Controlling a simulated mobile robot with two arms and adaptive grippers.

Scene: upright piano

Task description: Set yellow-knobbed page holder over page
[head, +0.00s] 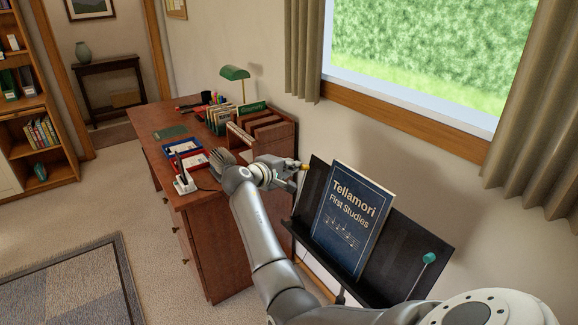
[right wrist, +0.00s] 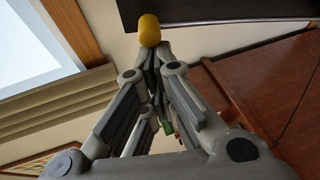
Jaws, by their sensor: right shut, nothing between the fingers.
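A music stand (head: 408,251) holds a dark blue book titled "Tellamori First Studies" (head: 352,218), closed and leaning upright. The yellow knob of the page holder (head: 304,167) shows at the stand's left side, left of the book. In the right wrist view the yellow knob (right wrist: 149,29) is right at my fingertips; I cannot tell whether they touch. The holder's arm is mostly hidden. My right gripper (head: 296,167) is shut with nothing between its fingers, just left of the yellow knob; its fingers also show in the right wrist view (right wrist: 152,62). My left gripper is not in view.
A teal-knobbed holder (head: 430,258) is at the stand's right side. A wooden desk (head: 215,205) stands left of the stand, with trays, a wooden sorter (head: 268,135) and a green lamp (head: 234,73). The wall and window are behind. Open carpet lies at lower left.

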